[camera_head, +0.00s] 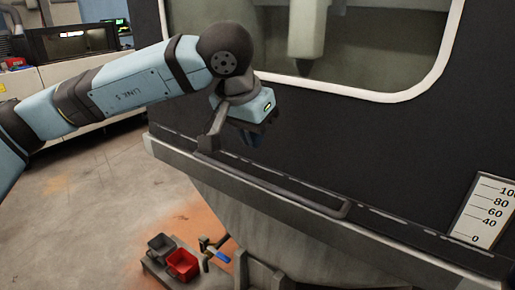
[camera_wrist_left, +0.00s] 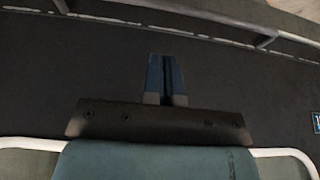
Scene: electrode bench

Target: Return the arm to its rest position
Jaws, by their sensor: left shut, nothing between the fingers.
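My left arm (camera_head: 140,88) reaches in from the left in the head view, its wrist in front of a dark machine panel. My left gripper (camera_head: 252,139) hangs at the end of it, below the blue wrist block, close to the handle rail. In the left wrist view the two blue fingers (camera_wrist_left: 166,75) are together with nothing between them. The dark panel (camera_wrist_left: 240,100) lies beyond them. My right gripper is not in either view.
The machine (camera_head: 400,130) has a window with a pale frame above and a grey rail (camera_head: 280,187) along its ledge. A scale plate (camera_head: 489,212) is at the right. A red bin (camera_head: 183,264) and a grey bin (camera_head: 161,246) stand low. Open floor (camera_head: 85,200) lies left.

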